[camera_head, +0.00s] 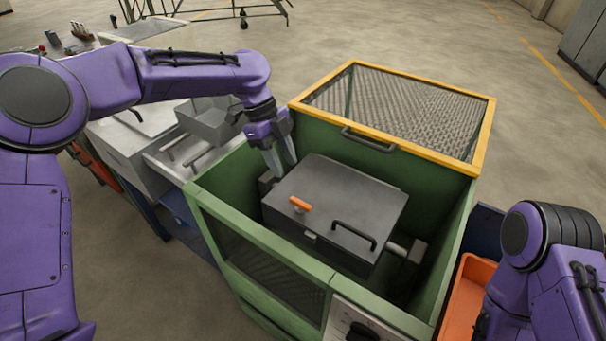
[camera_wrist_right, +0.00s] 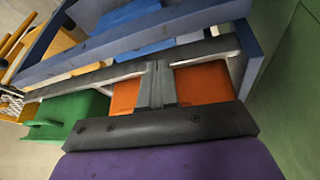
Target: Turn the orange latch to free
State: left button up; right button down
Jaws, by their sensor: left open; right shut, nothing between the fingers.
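The orange latch (camera_head: 300,204) is a short bar on the top of a dark grey furnace lid (camera_head: 335,195), near its left front edge. The lid lies flat and shut inside a green enclosure. My left gripper (camera_head: 281,166) points down at the far left corner of the lid, behind the latch and apart from it. Its fingers look open and empty. My right gripper (camera_wrist_right: 157,85) shows in the right wrist view with its grey fingers together and nothing between them. In the head view its fingers are hidden.
A black handle (camera_head: 354,235) stands on the lid to the right of the latch. Green walls (camera_head: 262,244) surround the furnace. A yellow-framed mesh cover (camera_head: 400,105) is raised at the back. An orange bin (camera_head: 466,298) stands at the right. A grey tray (camera_head: 210,122) is at the left.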

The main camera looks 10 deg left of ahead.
aim_at(299, 201)
pick_arm(q)
jog(key=x, duration=1)
jog(key=shift+s, duration=0.45)
jog(key=shift+w, duration=0.1)
grip_shut()
